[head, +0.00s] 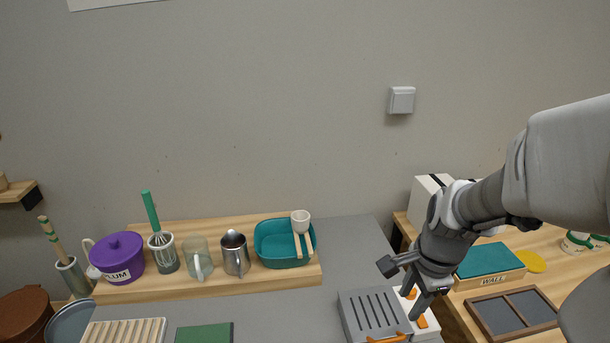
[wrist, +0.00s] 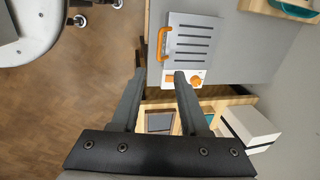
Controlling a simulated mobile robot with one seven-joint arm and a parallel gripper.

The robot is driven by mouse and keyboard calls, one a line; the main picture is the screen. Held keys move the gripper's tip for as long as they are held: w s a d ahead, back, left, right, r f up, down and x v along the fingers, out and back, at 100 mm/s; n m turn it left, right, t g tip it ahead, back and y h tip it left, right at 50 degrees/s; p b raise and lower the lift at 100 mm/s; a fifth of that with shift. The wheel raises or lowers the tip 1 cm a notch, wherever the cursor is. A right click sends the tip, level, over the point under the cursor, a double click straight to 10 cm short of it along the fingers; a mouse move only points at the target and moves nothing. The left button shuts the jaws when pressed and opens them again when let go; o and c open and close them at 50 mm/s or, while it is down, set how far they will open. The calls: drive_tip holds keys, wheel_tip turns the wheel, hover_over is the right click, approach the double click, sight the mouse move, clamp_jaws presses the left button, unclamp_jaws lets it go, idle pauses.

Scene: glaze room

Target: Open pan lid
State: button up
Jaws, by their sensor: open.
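No pan is clearly recognisable. A purple lidded pot (head: 118,258), marked PLUM, stands at the left of the wooden board with its knobbed lid on. A grey slotted lid-like plate (head: 372,311) with an orange handle (head: 385,339) lies shut on a white-fronted unit; it also shows in the wrist view (wrist: 208,36), with the handle (wrist: 162,44) on its left side. My gripper (head: 400,291) is open and empty beside this unit's orange knobs. In the wrist view my gripper (wrist: 160,74) has its fingertips just below the handle and plate. I cannot tell their height above it.
The wooden board (head: 205,285) holds a whisk pot (head: 162,253), glass jug (head: 198,258), metal pitcher (head: 235,255) and teal basin (head: 272,258). Right of the unit is a wooden table with a teal-topped box (head: 490,261) and framed tray (head: 513,313). Grey counter behind the unit is clear.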

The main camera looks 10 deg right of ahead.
sight(389, 340)
drive_tip(key=w+f+b, duration=0.1)
drive_tip(key=f+b, duration=0.1)
drive_tip(key=f, duration=0.3)
drive_tip(key=w+f+b, duration=0.1)
drive_tip(key=f+b, duration=0.1)
drive_tip(key=f, duration=0.4)
drive_tip(key=w+f+b, duration=0.1)
drive_tip(key=f, duration=0.5)
drive_tip(key=shift+w+b, duration=0.1)
drive_tip(key=shift+b, duration=0.3)
drive_tip(key=shift+r, duration=0.1)
drive_tip(key=shift+c, duration=0.2)
clamp_jaws()
